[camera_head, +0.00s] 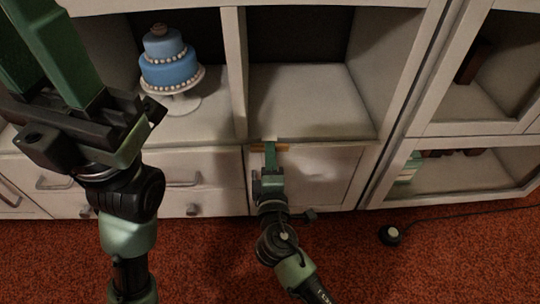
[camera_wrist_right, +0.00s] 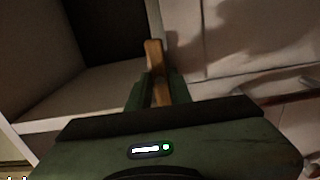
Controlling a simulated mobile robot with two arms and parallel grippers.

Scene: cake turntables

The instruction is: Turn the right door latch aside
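The right door latch (camera_head: 284,147) is a small wooden bar at the top edge of a pale cabinet door (camera_head: 325,175). It lies roughly level in the head view. My right gripper (camera_head: 270,150) reaches up to it from below and covers its middle. In the right wrist view the latch (camera_wrist_right: 154,55) sits between the two green fingers (camera_wrist_right: 160,92) with no clear gap, and its end sticks out past them. My left gripper (camera_head: 38,45) is raised at the upper left, large and near the camera, its fingers apart and empty; its tips are out of frame.
A blue tiered cake (camera_head: 168,68) stands on a white stand (camera_head: 182,103) in the left compartment. The right compartment (camera_head: 310,100) is empty. Drawers with handles (camera_head: 185,183) are at the lower left. A glazed cabinet (camera_head: 470,150) stands right. A small round device (camera_head: 391,235) with a cord lies on the red carpet.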

